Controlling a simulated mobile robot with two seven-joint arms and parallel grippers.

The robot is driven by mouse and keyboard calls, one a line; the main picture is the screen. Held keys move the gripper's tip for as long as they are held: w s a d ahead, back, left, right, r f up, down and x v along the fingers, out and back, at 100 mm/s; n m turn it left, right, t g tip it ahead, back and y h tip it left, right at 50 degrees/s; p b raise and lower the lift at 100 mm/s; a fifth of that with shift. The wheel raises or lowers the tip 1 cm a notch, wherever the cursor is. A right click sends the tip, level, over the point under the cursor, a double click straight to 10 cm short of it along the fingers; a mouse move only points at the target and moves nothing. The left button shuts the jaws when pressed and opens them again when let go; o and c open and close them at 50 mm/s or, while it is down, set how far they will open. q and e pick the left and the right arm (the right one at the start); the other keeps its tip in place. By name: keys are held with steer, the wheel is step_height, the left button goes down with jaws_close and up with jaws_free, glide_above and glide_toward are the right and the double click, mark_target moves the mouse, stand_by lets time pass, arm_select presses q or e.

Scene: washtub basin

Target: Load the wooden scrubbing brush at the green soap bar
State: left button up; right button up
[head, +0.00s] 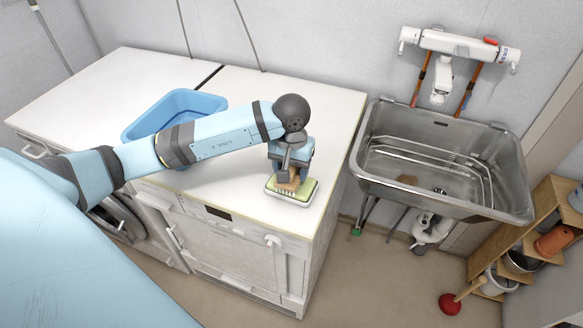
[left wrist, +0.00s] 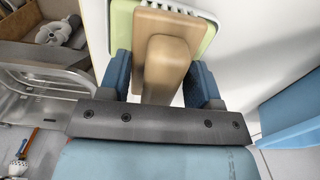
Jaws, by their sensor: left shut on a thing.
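My left gripper (head: 290,168) points down over the front right corner of the white counter. It is shut on the wooden scrubbing brush (head: 287,185), a tan block with pale bristles. In the left wrist view the brush's rounded tan grip (left wrist: 168,68) is between the two blue fingers. The brush seems to be at the soap's surface; I cannot tell contact for sure. My right gripper is not in view.
A blue plastic basin (head: 160,125) stands on the counter behind my left arm. A steel sink (head: 440,205) is to the right, past a gap. A wooden shelf (head: 545,210) with pots and a red plunger (head: 450,304) are at the far right. The counter's back right is clear.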

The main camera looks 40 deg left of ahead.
arm_select(q)
steer(key=shift+r+p, duration=1)
steer(key=shift+r, duration=2.2)
